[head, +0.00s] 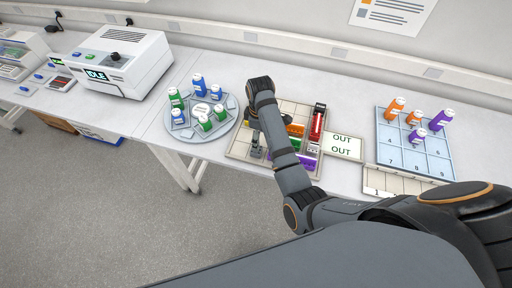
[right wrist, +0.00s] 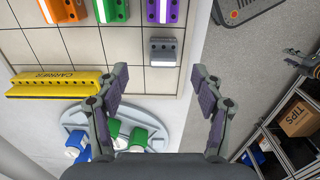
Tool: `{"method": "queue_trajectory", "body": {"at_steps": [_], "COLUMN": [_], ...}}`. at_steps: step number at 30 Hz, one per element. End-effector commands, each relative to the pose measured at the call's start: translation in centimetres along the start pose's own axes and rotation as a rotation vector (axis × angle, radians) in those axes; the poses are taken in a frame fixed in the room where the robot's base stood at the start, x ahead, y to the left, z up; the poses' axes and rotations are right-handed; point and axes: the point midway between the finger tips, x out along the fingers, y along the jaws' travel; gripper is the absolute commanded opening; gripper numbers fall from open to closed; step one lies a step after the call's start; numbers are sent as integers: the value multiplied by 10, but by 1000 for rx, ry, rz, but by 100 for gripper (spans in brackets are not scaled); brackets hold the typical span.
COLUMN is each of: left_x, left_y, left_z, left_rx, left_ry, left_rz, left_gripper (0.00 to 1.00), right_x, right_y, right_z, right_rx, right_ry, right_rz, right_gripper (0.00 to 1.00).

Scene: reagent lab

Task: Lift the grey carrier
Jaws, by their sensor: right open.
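The grey carrier (right wrist: 163,51) is a small block with a pale label strip, lying on the tiled board (right wrist: 140,82) near its right edge in the right wrist view. My right gripper (right wrist: 160,104) is open and empty, its two fingers apart, below the carrier in that view and not around it. In the head view my right arm reaches across the board (head: 236,152) and covers part of it, so I cannot clearly make out the grey carrier there.
A yellow carrier (right wrist: 55,84) lies left of the right gripper in the wrist view. Purple (right wrist: 166,11), green (right wrist: 112,11) and orange (right wrist: 66,11) carriers stand beyond. A round carousel (head: 170,133) with bottles is left of the board. A blue numbered tray (head: 398,150) is right.

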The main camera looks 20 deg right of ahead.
Motion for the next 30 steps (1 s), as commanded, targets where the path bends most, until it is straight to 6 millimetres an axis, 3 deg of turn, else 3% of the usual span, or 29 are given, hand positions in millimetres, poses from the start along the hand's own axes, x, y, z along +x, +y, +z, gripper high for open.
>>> {"method": "queue_trajectory", "body": {"at_steps": [6, 11, 15, 20, 27, 30], "left_x": [-7, -12, -28, -29, -28, -28], "left_y": [0, -1, -2, -2, -2, -2], "left_z": [5, -18, -32, -24, -11, -11], "left_rx": [0, -1, -2, -1, -1, -1], "left_ry": [-6, 26, 46, 35, 14, 15], "left_rz": [0, 0, 0, 0, 1, 1], "left_gripper": [40, 40, 40, 40, 40, 40], "right_x": [24, 29, 50, 73, 77, 77], "right_y": [0, -2, -9, -7, -7, -7], "right_z": [0, -1, -6, -6, -7, -7], "right_rx": [2, 2, 1, 2, 3, 3], "right_ry": [-1, -1, -3, -2, 1, 1], "right_rz": [1, -1, -3, 1, 3, 3], "right_gripper": [68, 68, 68, 68, 68, 54]}}
